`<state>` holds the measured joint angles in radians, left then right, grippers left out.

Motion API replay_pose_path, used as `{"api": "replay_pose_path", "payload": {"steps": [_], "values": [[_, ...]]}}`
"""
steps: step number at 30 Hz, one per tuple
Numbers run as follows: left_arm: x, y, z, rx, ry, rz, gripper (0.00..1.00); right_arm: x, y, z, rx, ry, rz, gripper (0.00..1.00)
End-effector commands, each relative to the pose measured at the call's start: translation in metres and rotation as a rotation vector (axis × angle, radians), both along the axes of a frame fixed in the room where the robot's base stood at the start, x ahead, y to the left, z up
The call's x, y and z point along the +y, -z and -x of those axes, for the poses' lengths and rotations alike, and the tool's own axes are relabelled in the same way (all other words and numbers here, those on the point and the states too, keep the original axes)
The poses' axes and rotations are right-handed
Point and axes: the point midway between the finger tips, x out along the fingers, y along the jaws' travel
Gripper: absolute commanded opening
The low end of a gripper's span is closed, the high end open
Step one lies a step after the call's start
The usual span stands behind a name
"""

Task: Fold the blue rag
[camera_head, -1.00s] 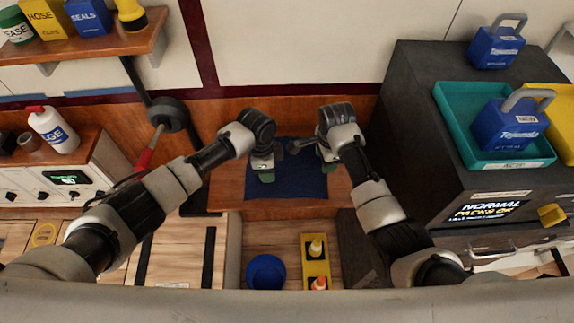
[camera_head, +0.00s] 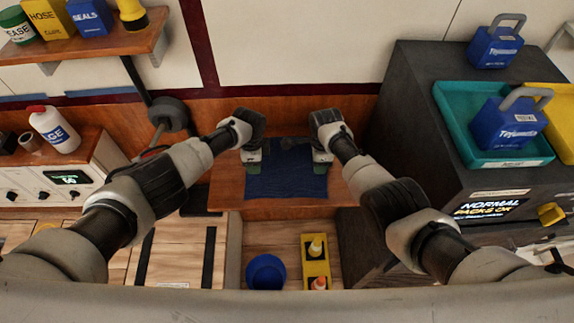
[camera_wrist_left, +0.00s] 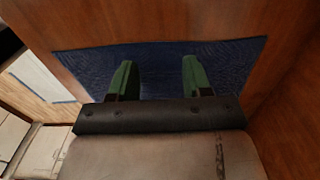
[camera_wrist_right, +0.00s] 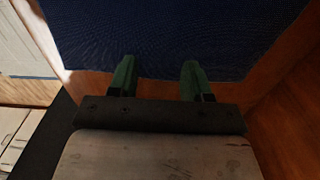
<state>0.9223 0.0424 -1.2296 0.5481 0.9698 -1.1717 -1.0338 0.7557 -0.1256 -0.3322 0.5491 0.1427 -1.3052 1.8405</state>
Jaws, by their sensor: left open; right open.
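The blue rag (camera_head: 287,178) lies spread, looking flat, on a brown wooden surface. In the left wrist view the rag (camera_wrist_left: 225,68) shows a long straight edge. My left gripper (camera_head: 253,163) is at the rag's left side in the head view, open, with its green fingers over the rag and nothing between them. My right gripper (camera_head: 320,162) is at the rag's right side, also open and empty. In the right wrist view its fingertips (camera_wrist_right: 157,68) are near the rag's edge (camera_wrist_right: 210,30). I cannot tell whether either gripper touches the cloth.
A dark cabinet (camera_head: 410,130) stands close on the right, with a teal tray (camera_head: 450,115) on top. A wooden wall rises behind the rag. Below sit a blue bowl (camera_head: 266,272) and a yellow holder (camera_head: 315,252). A white bottle (camera_head: 55,130) stands at left.

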Motion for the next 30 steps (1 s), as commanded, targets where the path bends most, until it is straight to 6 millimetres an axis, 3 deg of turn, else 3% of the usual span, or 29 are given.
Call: {"api": "replay_pose_path", "payload": {"steps": [16,30], "values": [[0.0005,0.0074,0.0002,0.0,0.0,-0.001,0.49,0.0001,0.0072,0.0003,0.0,-0.001,0.0,0.49],[0.0008,0.0065,0.0006,0.001,-0.001,-0.001,0.13,0.0,0.0064,0.0007,0.001,0.0,0.0,0.13]]}}
